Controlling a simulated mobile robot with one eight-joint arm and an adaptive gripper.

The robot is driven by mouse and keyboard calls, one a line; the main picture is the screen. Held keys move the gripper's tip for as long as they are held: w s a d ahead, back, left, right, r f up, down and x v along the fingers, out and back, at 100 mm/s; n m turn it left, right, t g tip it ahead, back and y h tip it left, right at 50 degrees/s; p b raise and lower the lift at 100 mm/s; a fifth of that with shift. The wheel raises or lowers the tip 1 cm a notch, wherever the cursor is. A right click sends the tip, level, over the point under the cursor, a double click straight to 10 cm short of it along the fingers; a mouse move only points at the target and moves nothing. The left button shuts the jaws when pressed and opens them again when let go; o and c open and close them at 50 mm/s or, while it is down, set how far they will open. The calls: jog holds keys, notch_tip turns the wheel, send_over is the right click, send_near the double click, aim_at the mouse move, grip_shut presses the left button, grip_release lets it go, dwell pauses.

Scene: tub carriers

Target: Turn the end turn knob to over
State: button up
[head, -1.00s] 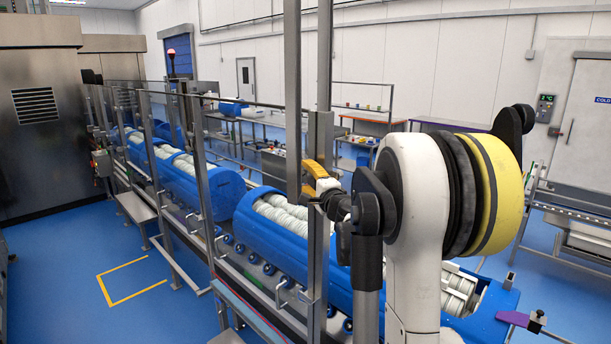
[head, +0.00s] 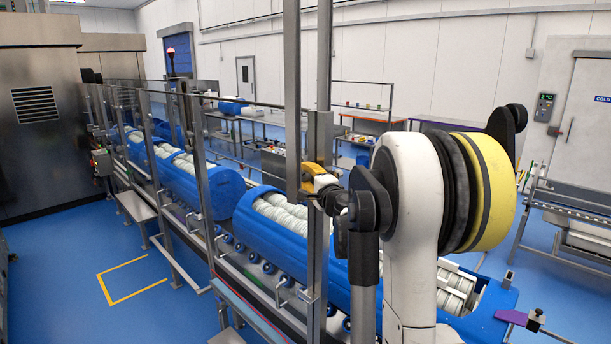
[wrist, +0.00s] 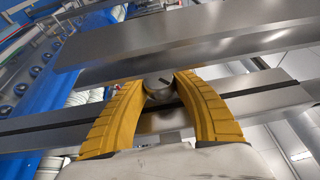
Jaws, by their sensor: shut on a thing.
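The turn knob (wrist: 158,85) is a small round metal knob with a dark slot mark on its face, mounted on a steel rail in the wrist view. The mark runs at a slant. My gripper (wrist: 160,88) has two yellow fingers, one on each side of the knob, and is shut on it. In the head view my gripper (head: 314,178) is at the upright steel post, and the knob is hidden there. I cannot read any label for over.
Steel posts (head: 318,220) and rails stand in front of blue tub carriers (head: 258,225) filled with white rolled items. A blue carrier also shows in the wrist view (wrist: 85,75).

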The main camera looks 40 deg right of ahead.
jog(key=g+p, duration=0.1)
jog(key=n+g+p, duration=0.1)
jog(key=shift+r+g+y, duration=0.25)
jog(key=shift+g+y, duration=0.05)
jog(key=shift+g, duration=0.1)
jog(key=shift+f+n+g+p, duration=0.1)
jog(key=shift+n+g+p, duration=0.4)
jog(key=shift+g+p, duration=0.8)
jog(key=shift+f+g+y, duration=0.1)
jog(key=shift+g+y, duration=0.2)
jog(key=o, duration=1.2)
jog(key=shift+w, duration=0.1)
jog(key=v, duration=1.2)
jog(key=shift+a, duration=0.1)
